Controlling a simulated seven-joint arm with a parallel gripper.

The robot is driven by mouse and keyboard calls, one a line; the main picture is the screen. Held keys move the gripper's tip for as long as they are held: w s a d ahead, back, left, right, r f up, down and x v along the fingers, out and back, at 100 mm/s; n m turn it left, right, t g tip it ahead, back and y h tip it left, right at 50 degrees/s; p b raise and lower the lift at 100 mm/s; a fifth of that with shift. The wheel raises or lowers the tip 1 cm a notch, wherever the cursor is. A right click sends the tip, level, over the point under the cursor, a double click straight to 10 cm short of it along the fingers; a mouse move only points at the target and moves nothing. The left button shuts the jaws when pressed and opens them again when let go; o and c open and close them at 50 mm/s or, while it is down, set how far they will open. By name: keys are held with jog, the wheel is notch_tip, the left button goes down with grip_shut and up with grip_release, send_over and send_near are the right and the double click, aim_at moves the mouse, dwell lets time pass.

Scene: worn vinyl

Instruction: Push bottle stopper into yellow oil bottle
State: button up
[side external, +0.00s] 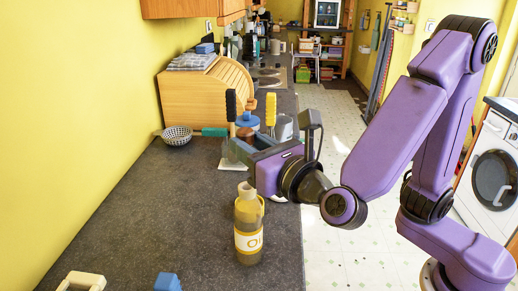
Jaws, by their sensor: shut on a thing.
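The yellow oil bottle (249,243) stands upright on the dark counter, with a white label reading "OI" and a pale tan top (247,189). I cannot tell whether that top is bare neck or a cap. My gripper (244,146) is above and behind the bottle, its grey fingers extending left from the purple hand. A blue piece with a brown upright end (248,120), apparently the bottle stopper, shows at the fingers, clear of the bottle. The fingers appear shut on it, but their contact with it is partly hidden.
A cream handle-like object (82,282) and a blue object (167,282) are at the front edge. The counter left of the bottle is clear.

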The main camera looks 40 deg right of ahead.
aim_at(252, 191)
jog(key=shift+f, duration=0.1)
jog(key=shift+f, duration=3)
jog(key=shift+f, duration=1.2)
jog(key=shift+r, duration=0.1)
jog(key=o, duration=1.4)
jog(key=shift+s, duration=0.15)
jog(key=shift+s+a, duration=0.1)
jog(key=shift+s, duration=0.2)
jog(key=shift+s, duration=1.85)
